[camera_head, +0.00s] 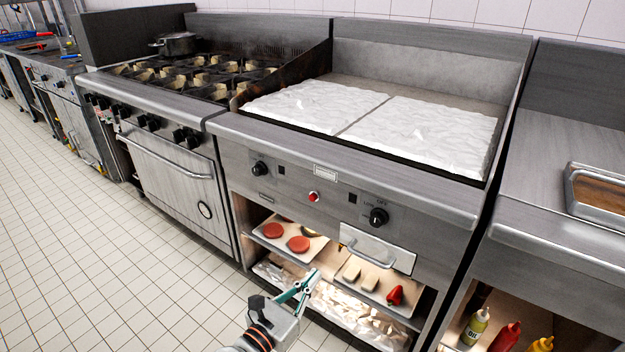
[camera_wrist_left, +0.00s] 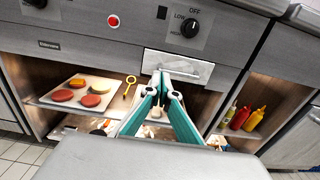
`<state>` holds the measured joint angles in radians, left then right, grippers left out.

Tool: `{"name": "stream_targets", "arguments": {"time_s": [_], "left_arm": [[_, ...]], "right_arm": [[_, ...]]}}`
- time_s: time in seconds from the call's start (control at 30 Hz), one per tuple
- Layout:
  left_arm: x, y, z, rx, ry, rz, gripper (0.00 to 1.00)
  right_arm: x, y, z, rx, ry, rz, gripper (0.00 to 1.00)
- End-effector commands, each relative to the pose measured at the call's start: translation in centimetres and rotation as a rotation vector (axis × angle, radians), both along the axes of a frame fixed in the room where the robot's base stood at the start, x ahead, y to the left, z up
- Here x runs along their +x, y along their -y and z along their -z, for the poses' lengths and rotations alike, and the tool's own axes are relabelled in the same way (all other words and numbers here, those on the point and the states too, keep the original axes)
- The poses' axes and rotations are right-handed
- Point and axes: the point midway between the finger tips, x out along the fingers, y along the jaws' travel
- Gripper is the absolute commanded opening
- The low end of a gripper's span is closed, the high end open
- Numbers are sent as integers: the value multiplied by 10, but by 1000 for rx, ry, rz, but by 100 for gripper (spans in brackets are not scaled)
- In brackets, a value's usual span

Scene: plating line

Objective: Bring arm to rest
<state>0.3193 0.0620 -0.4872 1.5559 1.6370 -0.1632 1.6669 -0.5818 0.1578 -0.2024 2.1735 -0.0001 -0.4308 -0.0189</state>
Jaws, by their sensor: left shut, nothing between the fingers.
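My left gripper (camera_head: 304,287) is in front of the open shelves under the griddle, in the lower middle of the head view. Its teal fingers also show in the left wrist view (camera_wrist_left: 160,92), pointing toward the shelf below the drawer handle. The fingers are shut with nothing between them, and no item touches them that I can see. My right gripper does not show in either view.
The griddle (camera_head: 335,108) with white slabs on top stands behind. Trays on the upper shelf hold red patties (camera_head: 298,243), buns (camera_head: 370,281) and a red pepper (camera_head: 395,295). Sauce bottles (camera_head: 505,337) stand at right. The tiled floor (camera_head: 90,260) at left is clear.

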Motion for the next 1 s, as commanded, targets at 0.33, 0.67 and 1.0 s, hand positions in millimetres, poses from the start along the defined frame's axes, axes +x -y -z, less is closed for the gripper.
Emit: {"name": "stream_targets", "arguments": {"time_s": [0.33, 0.67, 1.0], "left_arm": [[-67, -36, 10, 702, 360, 11, 0], [-195, -122, 54, 1923, 882, 326, 0], [-294, -200, 70, 2636, 1275, 904, 0]], "right_arm": [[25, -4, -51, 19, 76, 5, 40], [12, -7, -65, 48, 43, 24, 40], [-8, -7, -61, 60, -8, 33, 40]]}}
